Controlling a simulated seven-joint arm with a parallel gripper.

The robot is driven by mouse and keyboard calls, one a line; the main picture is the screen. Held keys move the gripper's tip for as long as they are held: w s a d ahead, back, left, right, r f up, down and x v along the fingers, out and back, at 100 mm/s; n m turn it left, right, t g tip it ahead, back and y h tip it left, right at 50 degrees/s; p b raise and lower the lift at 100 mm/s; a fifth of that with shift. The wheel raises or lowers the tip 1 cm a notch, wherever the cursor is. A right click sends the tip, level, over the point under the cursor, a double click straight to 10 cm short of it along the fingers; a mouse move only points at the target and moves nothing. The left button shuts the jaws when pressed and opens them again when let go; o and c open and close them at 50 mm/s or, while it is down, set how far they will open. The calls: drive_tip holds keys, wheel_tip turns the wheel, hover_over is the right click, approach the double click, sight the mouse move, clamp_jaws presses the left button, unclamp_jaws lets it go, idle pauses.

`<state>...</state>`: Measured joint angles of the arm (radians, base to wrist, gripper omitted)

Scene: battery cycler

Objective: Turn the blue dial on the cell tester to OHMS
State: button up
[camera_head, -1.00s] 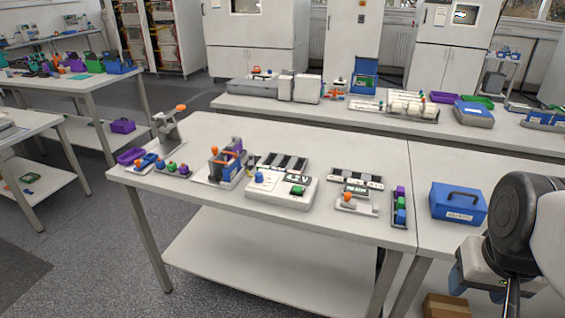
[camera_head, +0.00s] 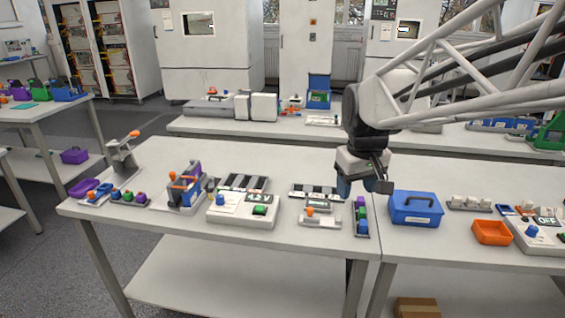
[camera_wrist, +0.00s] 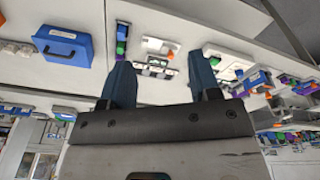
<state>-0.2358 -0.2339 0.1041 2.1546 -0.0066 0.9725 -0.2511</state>
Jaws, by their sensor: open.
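A white tester box (camera_head: 240,213) with a small blue dial (camera_head: 220,199), a green knob (camera_head: 260,210) and a display stands at the middle of the near table. A second white unit (camera_head: 540,243) at the right edge has a blue dial (camera_head: 533,231) and a display reading OFF. I cannot tell from labels which is the cell tester. My gripper (camera_head: 364,188) is open and empty, above the table's right part, right of the first box and left of the second. In the wrist view the fingers (camera_wrist: 162,78) are apart, and the first box (camera_wrist: 228,67) lies beyond the right finger.
A blue case (camera_head: 415,208) stands just right of my gripper. A narrow rack with coloured knobs (camera_head: 361,215) and a small unit with an orange knob (camera_head: 318,215) are near it. An orange bin (camera_head: 491,232) stands further right. The table's front strip is mostly clear.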

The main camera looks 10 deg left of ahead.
drive_tip(key=w+a+f+n, duration=0.2)
drive_tip(key=w+a, duration=0.6)
drive_tip(key=a, duration=0.1)
drive_tip(key=n+g, duration=0.2)
drive_tip(key=n, duration=0.6)
hover_over(219, 196)
wheel_tip(219, 196, down, 14)
drive_tip(key=shift+f, duration=0.15)
drive_tip(key=shift+f, duration=3.8)
drive_tip(key=shift+m, duration=0.3)
drive_tip(key=c, duration=0.9)
